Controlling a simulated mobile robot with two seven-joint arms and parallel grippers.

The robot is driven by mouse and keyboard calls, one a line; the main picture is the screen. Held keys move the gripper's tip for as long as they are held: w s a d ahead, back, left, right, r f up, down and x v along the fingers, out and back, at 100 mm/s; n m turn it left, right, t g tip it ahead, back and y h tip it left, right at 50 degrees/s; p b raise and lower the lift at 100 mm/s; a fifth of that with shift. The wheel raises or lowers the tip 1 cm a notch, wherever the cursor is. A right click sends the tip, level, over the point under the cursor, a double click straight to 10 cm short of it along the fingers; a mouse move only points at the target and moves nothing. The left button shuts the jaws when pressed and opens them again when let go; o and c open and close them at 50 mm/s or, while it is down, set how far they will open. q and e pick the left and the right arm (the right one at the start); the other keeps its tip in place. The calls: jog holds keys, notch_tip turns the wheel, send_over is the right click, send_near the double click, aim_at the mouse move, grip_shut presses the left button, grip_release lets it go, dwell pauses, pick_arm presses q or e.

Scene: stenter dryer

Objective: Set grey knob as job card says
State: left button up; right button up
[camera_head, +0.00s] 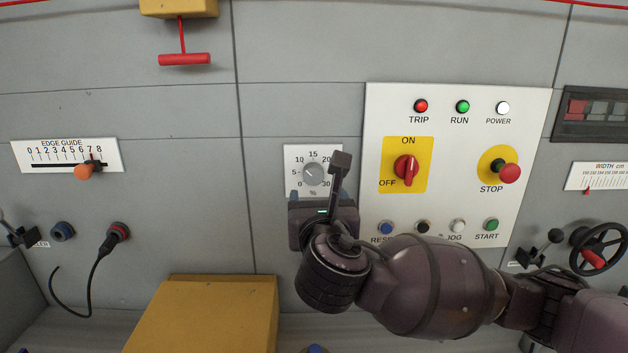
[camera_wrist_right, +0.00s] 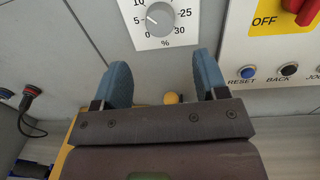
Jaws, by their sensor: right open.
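The grey knob (camera_head: 313,173) sits on a white dial plate marked in % from about 0 to 30. It also shows in the right wrist view (camera_wrist_right: 160,18), where its white pointer mark is on the left side, roughly between 5 and 10. My right gripper (camera_head: 313,194) is just below the dial in the head view. In the right wrist view its two blue fingers (camera_wrist_right: 162,75) are apart, empty, and below the knob without touching it. Part of the dial is hidden behind my arm in the head view. No job card can be made out. My left gripper is out of view.
Right of the dial is a white panel (camera_head: 460,220) with lamps, a red ON/OFF switch (camera_head: 406,168), a red STOP button (camera_head: 509,173) and several small buttons. A yellow box (camera_head: 205,315) stands below left. An edge guide slider (camera_head: 85,172) is at left.

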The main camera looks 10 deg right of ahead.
aim_at(314, 179)
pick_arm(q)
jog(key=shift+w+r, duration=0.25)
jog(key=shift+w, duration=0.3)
pick_arm(e)
jog(key=w, duration=0.5)
jog(key=w+d, duration=0.1)
jog(key=w, duration=0.2)
jog(key=shift+w+d, duration=0.1)
